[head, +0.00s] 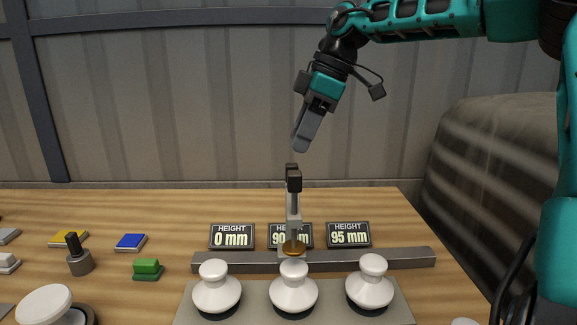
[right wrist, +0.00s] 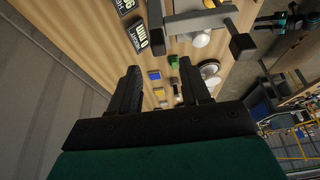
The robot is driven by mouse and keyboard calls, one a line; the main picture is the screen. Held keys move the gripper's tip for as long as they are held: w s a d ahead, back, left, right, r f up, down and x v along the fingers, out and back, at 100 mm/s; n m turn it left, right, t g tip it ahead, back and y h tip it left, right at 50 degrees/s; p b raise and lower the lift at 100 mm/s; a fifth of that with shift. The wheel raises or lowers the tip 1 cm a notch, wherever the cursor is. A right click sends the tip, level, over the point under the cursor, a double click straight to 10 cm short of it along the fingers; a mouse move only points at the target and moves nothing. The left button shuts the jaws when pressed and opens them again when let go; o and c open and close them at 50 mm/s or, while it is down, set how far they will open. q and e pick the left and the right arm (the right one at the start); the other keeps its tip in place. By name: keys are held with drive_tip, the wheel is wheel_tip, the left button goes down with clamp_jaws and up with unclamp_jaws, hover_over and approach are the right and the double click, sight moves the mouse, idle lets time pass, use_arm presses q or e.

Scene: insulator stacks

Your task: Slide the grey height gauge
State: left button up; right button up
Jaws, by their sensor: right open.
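The grey height gauge (head: 293,222) stands upright at the middle of a long grey rail (head: 365,258), with a black block at its top and a brown-gold disc low on its front. Three white insulators stand in front of it: left (head: 216,288), middle (head: 293,287) and right (head: 373,284). The middle one is in line with the gauge. My right gripper (head: 302,143) is above the gauge, pointing down, apart from it. In the right wrist view the right gripper (right wrist: 160,82) is open with nothing between its fingers. My left gripper is not in view.
Height signs read 0 mm (head: 231,237), 90 mm, partly hidden by the gauge (head: 276,237), and 95 mm (head: 349,235). A corrugated wall (head: 180,100) stands behind.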

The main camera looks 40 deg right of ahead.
sight(289, 164)
drive_tip(key=x, duration=0.6)
drive_tip(key=shift+w+f, duration=0.1)
drive_tip(key=shift+f, duration=0.3)
clamp_jaws()
